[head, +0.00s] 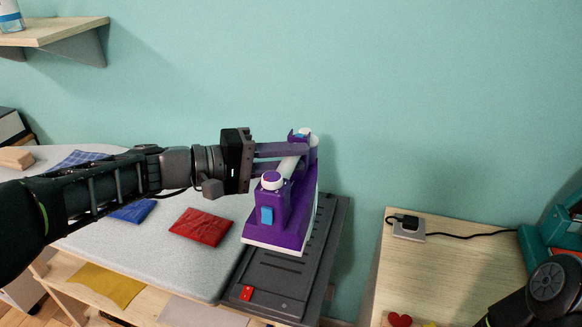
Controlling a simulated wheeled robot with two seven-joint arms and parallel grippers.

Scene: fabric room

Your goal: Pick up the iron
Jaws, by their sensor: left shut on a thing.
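The iron (275,221) is purple and white with a blue button and a white dial. It is at the middle of the head view, over the dark grey iron rest (272,270) at the right end of the ironing board. I cannot tell whether it touches the rest. My left gripper (292,158) reaches in from the left and is shut on the iron's handle. My right arm shows only as a dark piece in the bottom right corner; its gripper is out of view.
The grey ironing board (170,255) carries a red folded cloth (202,226) and a blue cloth (133,211). A wooden table (450,265) at the right holds a socket (408,229) with a black cable. A shelf (50,32) hangs at the upper left.

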